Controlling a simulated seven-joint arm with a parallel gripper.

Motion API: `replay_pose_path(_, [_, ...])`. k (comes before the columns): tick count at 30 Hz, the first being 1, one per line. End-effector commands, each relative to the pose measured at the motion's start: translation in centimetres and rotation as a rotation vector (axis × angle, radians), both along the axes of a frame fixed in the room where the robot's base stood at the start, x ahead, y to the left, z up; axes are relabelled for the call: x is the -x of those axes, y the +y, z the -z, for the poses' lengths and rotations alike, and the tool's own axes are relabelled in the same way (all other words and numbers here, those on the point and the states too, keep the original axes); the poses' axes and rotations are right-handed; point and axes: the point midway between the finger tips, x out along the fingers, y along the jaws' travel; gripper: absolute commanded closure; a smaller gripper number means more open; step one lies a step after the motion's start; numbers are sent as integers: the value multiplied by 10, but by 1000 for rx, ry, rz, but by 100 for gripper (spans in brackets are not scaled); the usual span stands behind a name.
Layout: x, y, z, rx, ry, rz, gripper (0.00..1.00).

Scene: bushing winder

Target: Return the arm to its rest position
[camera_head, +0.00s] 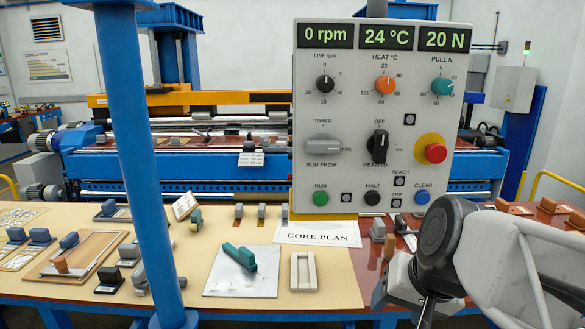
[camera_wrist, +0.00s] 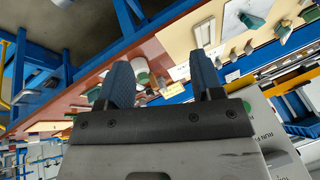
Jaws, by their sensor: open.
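My gripper (camera_wrist: 161,60) is open in the wrist view, its two dark ribbed fingers spread apart with nothing held between them. The table and parts seen between the fingers lie beyond them. In the head view my arm comes in at the lower right, in front of the table's right end and below the control panel (camera_head: 340,190). The fingers cannot be made out clearly there. The panel also shows at the lower right of the wrist view (camera_wrist: 262,118). Its displays read 0 rpm, 24 °C and 20 N.
A blue post (camera_head: 140,150) stands in front of the table at left. The tan work board (camera_head: 330,290) holds a grey plate (camera_head: 215,285) with a green part (camera_head: 240,257), a cream frame (camera_head: 304,271) and several small blocks. A blue winding machine (camera_head: 240,170) stands behind.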

Motion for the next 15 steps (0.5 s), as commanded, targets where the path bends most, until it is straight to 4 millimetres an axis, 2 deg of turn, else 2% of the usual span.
replay_pose_path(3, [19, -6, 20, 116, 62, -90, 40])
replay_pose_path(7, [33, -13, 34, 213, 110, -161, 40])
replay_pose_path(15, [43, -19, 43, 284, 145, -210, 40])
